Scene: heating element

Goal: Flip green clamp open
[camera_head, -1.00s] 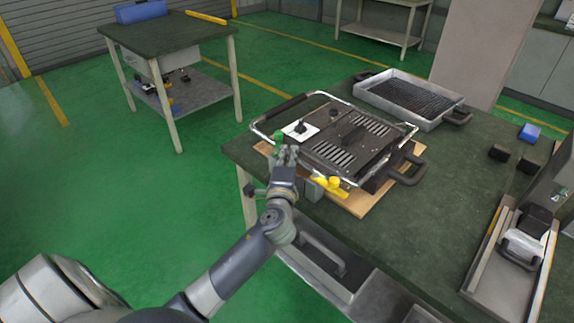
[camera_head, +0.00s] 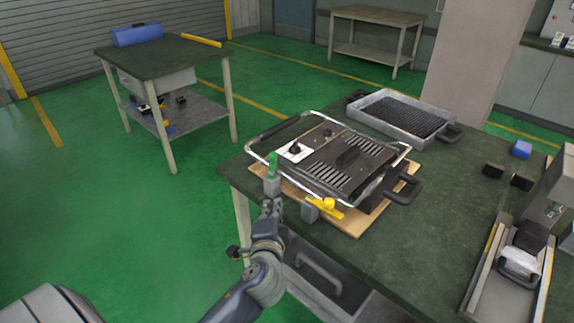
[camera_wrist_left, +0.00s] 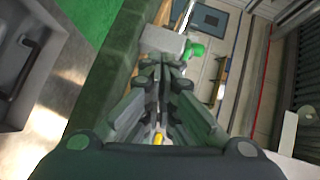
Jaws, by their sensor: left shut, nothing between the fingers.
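The green clamp (camera_head: 272,165) has its handle standing upright on a grey block at the near left corner of the black heating plate unit (camera_head: 345,160). In the left wrist view the green clamp (camera_wrist_left: 194,49) shows just beyond the fingertips, to the right. My left gripper (camera_head: 272,208) is shut and empty, just below and in front of the clamp's grey block. A small gap seems to lie between the fingers and the green handle. In the left wrist view the shut fingers (camera_wrist_left: 163,66) fill the middle. My right gripper is not in view.
A yellow clamp (camera_head: 328,206) lies flat at the unit's front edge, right of my gripper. The unit sits on a wooden board (camera_head: 350,227) on the dark green table (camera_head: 420,240). A metal tray (camera_head: 400,115) stands behind. Open floor lies to the left.

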